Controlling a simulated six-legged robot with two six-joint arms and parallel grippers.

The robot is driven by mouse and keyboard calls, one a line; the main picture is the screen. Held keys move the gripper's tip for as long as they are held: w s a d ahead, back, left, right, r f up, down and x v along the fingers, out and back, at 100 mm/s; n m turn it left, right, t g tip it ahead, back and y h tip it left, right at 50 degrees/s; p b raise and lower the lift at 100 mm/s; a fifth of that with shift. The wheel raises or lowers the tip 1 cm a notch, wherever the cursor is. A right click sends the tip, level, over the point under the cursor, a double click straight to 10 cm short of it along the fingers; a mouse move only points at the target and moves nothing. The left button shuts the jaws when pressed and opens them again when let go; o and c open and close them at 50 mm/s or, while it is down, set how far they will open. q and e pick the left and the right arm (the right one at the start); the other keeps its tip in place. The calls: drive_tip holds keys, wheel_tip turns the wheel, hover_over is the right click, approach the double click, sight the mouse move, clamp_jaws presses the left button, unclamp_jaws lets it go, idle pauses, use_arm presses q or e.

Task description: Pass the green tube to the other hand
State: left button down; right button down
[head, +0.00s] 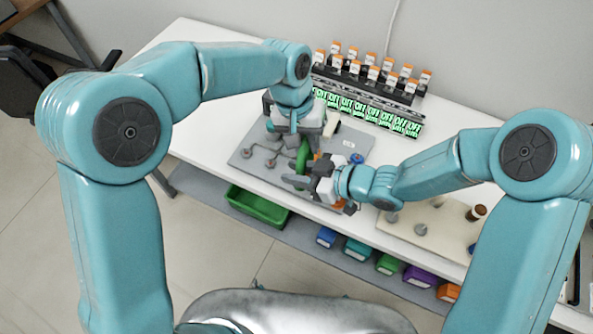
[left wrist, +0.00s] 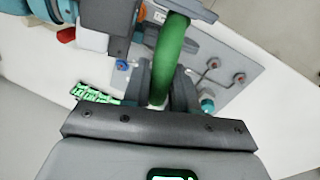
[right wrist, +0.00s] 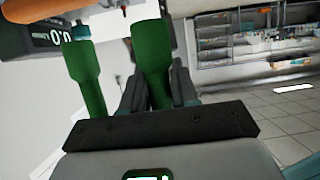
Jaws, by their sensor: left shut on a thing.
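The green tube (head: 303,155) is upright between my two grippers, above the grey plate. My left gripper (head: 290,133) comes from above and is shut on the tube. In the left wrist view, the tube (left wrist: 170,58) runs between its fingers (left wrist: 162,90). My right gripper (head: 304,172) is at the tube's lower part, from the right. In the right wrist view, the tube (right wrist: 152,60) lies between its fingers (right wrist: 158,92). Whether these fingers press on it is not clear. A second green tube-like thing (right wrist: 86,78) shows left of it.
The grey plate (head: 248,160) with small knobs lies below. Behind stand a row of green displays (head: 365,110) and several orange-capped vials (head: 372,72). A beige board (head: 440,228) is at right. A green bin (head: 257,207) and several coloured boxes (head: 388,264) sit below the table.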

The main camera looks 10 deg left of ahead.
use_arm(q)
drive_tip(key=c, duration=0.8)
unclamp_jaws()
drive_tip(key=shift+r, duration=0.1)
wheel_tip(320, 180, up, 12)
drive_tip(key=a+f, duration=0.1)
drive_tip(key=a, duration=0.1)
drive_tip(key=w+a+f+m+t+h, duration=0.1)
drive_tip(key=w+a+f+t, duration=0.15)
drive_tip(key=f, duration=0.55)
drive_tip(key=w+a+f+m+t+h, duration=0.1)
drive_tip(key=w+a+f+m+t, duration=0.15)
drive_tip(key=f, duration=0.55)
drive_tip(key=s+a+f+n+g, duration=0.1)
drive_tip(key=s+f+n+g, duration=0.1)
drive_tip(key=s+f, duration=0.8)
drive_tip(key=s+a+f+n+g, duration=0.1)
drive_tip(key=s+f+n, duration=0.4)
drive_tip(key=s+f, duration=0.5)
drive_tip(key=s+g, duration=0.1)
drive_tip(key=s, duration=0.4)
drive_tip(key=shift+a+f, duration=0.2)
drive_tip(key=shift+f, duration=0.15)
